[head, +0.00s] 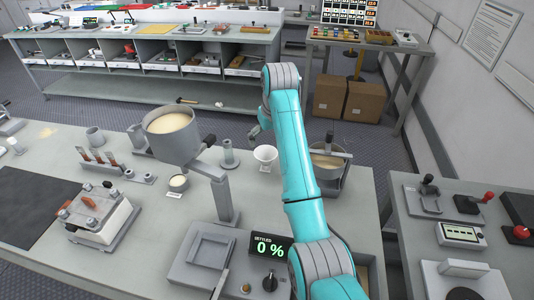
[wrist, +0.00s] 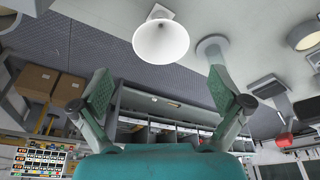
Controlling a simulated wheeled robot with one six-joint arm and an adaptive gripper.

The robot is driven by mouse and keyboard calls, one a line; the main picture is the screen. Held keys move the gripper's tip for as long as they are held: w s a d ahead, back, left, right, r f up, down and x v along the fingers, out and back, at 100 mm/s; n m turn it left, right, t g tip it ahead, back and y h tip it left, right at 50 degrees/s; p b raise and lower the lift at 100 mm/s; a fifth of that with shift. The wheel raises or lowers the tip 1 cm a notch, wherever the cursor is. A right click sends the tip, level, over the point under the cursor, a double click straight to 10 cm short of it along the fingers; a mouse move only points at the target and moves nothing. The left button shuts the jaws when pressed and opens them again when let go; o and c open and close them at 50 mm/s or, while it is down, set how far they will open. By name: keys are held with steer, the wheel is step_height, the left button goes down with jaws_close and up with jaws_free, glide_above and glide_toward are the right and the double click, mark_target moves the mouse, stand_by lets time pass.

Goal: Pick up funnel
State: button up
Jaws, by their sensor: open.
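The white funnel (head: 265,157) stands wide end up near the far edge of the grey workbench, just left of my arm. In the wrist view the funnel (wrist: 160,42) is at the top centre, beyond the fingertips. My gripper (wrist: 160,84) is open and empty, its two green-grey fingers spread wide. The funnel lies between their lines but apart from both fingers. In the head view my arm hides most of the gripper.
A grey post on a round base (head: 229,154) stands close left of the funnel. A large raised pot (head: 172,150) is further left. A metal pot (head: 328,172) stands right of my arm.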

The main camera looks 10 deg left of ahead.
mark_target(266, 155)
steer(key=x, duration=0.9)
steer(key=shift+a+f, duration=0.1)
steer(key=c, duration=1.1)
